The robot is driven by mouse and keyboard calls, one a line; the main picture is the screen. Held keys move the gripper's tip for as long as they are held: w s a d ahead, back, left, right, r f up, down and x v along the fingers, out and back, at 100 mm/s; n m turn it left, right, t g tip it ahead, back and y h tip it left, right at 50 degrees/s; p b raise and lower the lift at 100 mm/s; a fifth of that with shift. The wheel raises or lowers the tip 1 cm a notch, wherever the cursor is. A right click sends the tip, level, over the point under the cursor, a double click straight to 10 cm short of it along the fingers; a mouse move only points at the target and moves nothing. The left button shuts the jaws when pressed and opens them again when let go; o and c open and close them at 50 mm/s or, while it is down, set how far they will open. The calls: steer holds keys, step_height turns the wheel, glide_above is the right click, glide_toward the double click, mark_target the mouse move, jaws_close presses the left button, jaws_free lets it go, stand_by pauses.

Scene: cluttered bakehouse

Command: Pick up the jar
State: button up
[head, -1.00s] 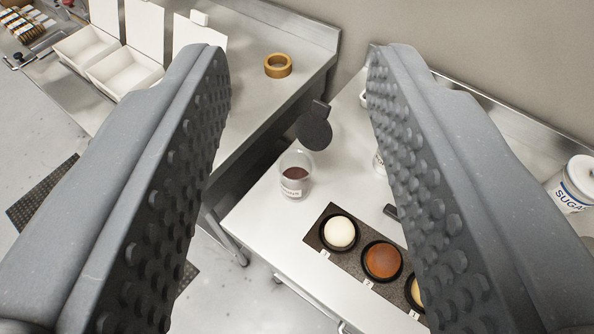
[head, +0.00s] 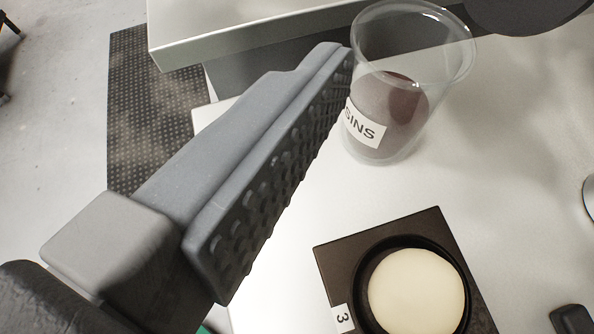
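The jar (head: 378,125) is a clear open-topped vessel, part filled with dark brown contents. Its white label ends in "SINS"; the start is hidden. It stands on the white table (head: 283,215) in the upper right of the head view. My gripper (head: 275,165) shows one grey finger with a studded pad facing right, its tip overlapping the jar's left edge in the picture. I cannot tell whether it touches. The other finger is out of frame. Nothing lies against the visible pad, so the gripper looks open and empty.
A dark board (head: 345,262) with a pale round item (head: 416,292) in a black dish and a tag "3" lies below the jar. A dark disc (head: 525,12) is at the top right.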

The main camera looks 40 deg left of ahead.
mark_target(406, 97)
steer(key=shift+g+y, duration=0.4)
steer(key=shift+y, duration=0.2)
steer(key=w+a+f, duration=0.1)
steer(key=f, duration=0.1)
steer(key=w+a+f, duration=0.1)
steer(key=w+f, duration=0.1)
steer(key=w+a+f, duration=0.1)
steer(key=w+f, duration=0.1)
steer(key=shift+a+f+b, duration=0.35)
steer(key=shift+b, duration=0.05)
steer(key=shift+r+b+x, duration=0.15)
steer(key=shift+b+x, duration=0.05)
steer(key=shift+x, duration=1.35)
steer(key=shift+r+b+x, duration=0.1)
steer(key=shift+b+x, duration=0.1)
steer(key=shift+x, duration=1.3)
steer(key=shift+a, duration=0.2)
steer(key=c, duration=1.2)
